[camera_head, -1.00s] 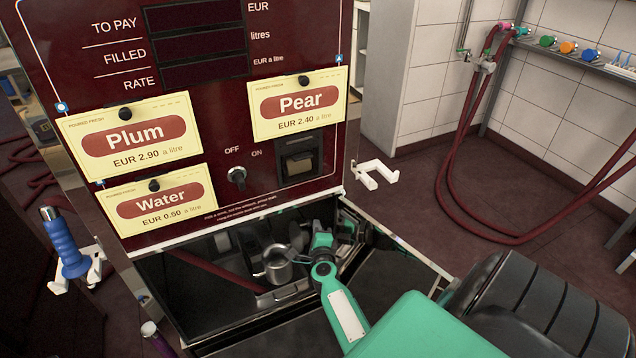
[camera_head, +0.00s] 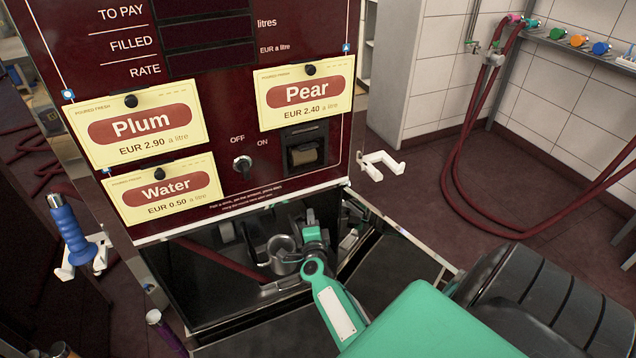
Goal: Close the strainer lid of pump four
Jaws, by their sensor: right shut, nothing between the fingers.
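The pump cabinet (camera_head: 180,325) has its lower front open, with a low dark compartment inside. A grey metal strainer pot (camera_head: 283,262) sits in it. I cannot make out its lid clearly. My right gripper (camera_head: 312,232) reaches into the compartment just right of the pot, shut and empty. I cannot tell whether it touches anything there. My green right arm covers the front right of the compartment. My left gripper is out of view. No pump number is readable.
Above the opening is a dark red panel (camera_head: 255,205) with Plum, Water and Pear cards and an OFF/ON switch (camera_head: 242,164). White hooks (camera_head: 382,165) stick out at its side. A blue nozzle (camera_head: 72,236) hangs left. A dark red hose (camera_head: 455,190) loops on the right wall.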

